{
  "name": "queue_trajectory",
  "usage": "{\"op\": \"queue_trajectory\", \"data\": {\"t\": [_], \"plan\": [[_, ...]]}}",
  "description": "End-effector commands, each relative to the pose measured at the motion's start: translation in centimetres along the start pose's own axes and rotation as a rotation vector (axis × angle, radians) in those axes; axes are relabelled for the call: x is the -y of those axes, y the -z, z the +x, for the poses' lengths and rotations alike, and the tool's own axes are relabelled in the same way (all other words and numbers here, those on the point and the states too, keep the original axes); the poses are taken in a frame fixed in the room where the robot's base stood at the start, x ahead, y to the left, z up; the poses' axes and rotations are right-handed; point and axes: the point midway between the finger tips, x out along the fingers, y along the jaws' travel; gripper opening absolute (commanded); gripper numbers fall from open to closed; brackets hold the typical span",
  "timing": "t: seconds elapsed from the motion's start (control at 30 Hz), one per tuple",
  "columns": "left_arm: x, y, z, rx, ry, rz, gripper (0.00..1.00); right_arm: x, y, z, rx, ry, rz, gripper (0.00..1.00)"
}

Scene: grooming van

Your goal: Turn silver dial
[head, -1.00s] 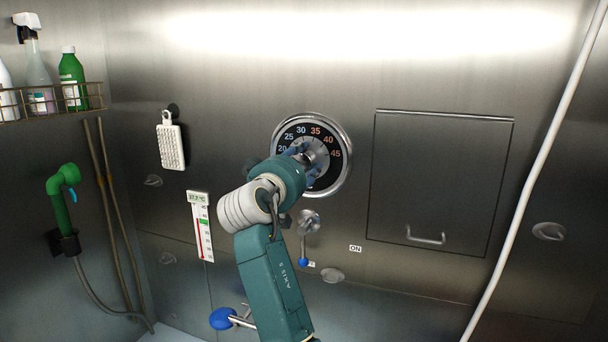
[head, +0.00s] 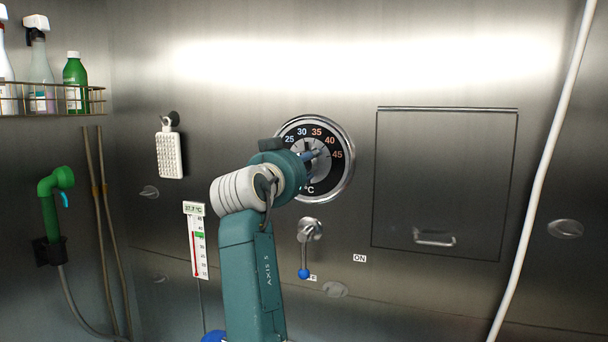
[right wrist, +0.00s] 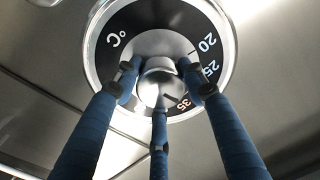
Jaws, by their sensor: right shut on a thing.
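The silver dial shows in the head view as a round black scale (head: 341,142) with a chrome rim and numbers from 25 to 45, set in the steel wall. Its silver knob (right wrist: 153,88) is in the middle of the right wrist view, with a dark mark on the side toward the 35. My right gripper (head: 311,157) is at the dial. In the right wrist view its three blue fingers (right wrist: 157,88) are shut around the knob. In the head view the gripper hides the knob and the dial's lower left. My left gripper is not in view.
Below the dial is a lever (head: 304,250) with a blue tip, near an ON label (head: 359,258). A thermometer (head: 197,240) is left of my arm. A hatch (head: 445,180) and a white hose (head: 545,150) are at right. A wire shelf (head: 90,101) holds bottles at left.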

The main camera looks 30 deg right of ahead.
Motion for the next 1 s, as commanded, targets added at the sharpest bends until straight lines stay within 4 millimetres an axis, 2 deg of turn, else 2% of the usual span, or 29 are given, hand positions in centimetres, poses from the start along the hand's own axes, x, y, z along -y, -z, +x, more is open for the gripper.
{"op": "queue_trajectory", "data": {"t": [0.03,0.5,1.0], "plan": [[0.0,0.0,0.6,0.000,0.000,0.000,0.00,0.2,0.6,-0.2,-0.017,0.007,0.047,0.15],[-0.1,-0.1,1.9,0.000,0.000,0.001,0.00,0.1,0.8,-0.2,-0.022,0.001,0.336,0.15],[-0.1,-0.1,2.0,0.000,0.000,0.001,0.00,0.0,0.9,-0.1,-0.025,-0.001,0.394,0.15]]}}
